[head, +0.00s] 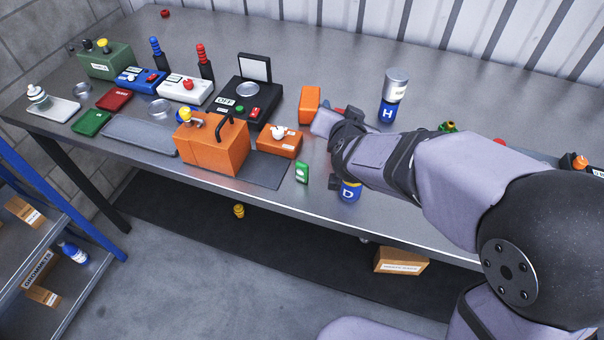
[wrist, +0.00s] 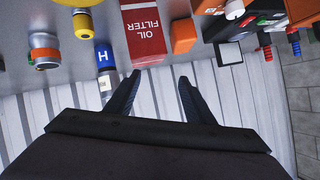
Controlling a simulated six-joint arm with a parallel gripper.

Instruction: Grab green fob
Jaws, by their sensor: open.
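A small green fob-like piece (head: 302,172) with a white mark stands near the front edge of the bench, right of the orange box, in the head view. I cannot pick it out in the wrist view. A flat green block (head: 91,122) lies at the left of the bench. My gripper (wrist: 160,82) is open and empty in the wrist view, its fingers pointing at the red oil filter box (wrist: 142,32). In the head view its fingers are mostly hidden by my wrist, to the right of the green fob-like piece and apart from it.
An orange box with a black handle (head: 212,145) and a smaller orange box (head: 279,142) stand left of it. A can marked H (head: 393,95) stands behind. Bare bench lies at the back.

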